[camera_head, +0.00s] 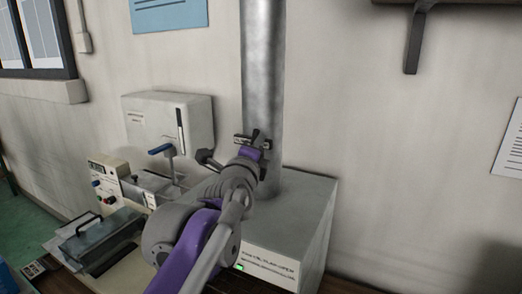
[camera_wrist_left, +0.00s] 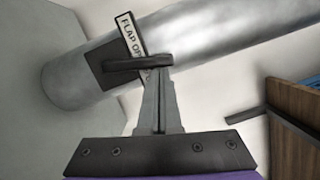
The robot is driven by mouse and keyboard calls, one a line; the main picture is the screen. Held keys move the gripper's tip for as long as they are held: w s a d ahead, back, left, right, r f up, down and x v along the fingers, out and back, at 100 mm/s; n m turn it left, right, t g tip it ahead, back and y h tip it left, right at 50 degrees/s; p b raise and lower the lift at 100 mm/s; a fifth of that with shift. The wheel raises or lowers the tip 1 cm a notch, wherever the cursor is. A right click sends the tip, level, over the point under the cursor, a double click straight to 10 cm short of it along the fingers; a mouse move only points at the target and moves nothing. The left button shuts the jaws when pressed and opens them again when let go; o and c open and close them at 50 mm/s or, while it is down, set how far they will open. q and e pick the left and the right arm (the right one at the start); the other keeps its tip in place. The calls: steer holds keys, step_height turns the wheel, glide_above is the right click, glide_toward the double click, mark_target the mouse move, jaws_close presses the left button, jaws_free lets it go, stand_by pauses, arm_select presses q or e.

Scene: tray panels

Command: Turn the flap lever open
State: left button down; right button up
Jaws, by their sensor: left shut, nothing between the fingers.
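The flap lever is a dark bar (camera_wrist_left: 136,64) on a dark square plate (camera_wrist_left: 100,66) fixed to a round metal pipe (camera_wrist_left: 190,50). A white label (camera_wrist_left: 130,30) reading "FLAP OP…" sticks out beside it. In the head view the pipe (camera_head: 262,70) rises from a grey box (camera_head: 300,225), and the lever area is small and partly hidden by my arm. My left gripper (camera_head: 256,143) is at the pipe. In the left wrist view its fingers (camera_wrist_left: 158,74) are shut and empty, with their tips right at the bar; I cannot tell if they touch. My right gripper is not in view.
Left of the pipe are a pale wall cabinet (camera_head: 165,125), a blue-handled lever (camera_head: 160,150), a panel with buttons (camera_head: 103,180) and a tray with a handle (camera_head: 88,238). A dark bracket (camera_head: 414,45) hangs at upper right.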

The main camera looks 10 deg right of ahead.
arm_select(q)
steer(key=shift+w+a+r+n, duration=0.2)
steer(key=shift+a+n, duration=0.15)
steer(key=shift+n, duration=0.25)
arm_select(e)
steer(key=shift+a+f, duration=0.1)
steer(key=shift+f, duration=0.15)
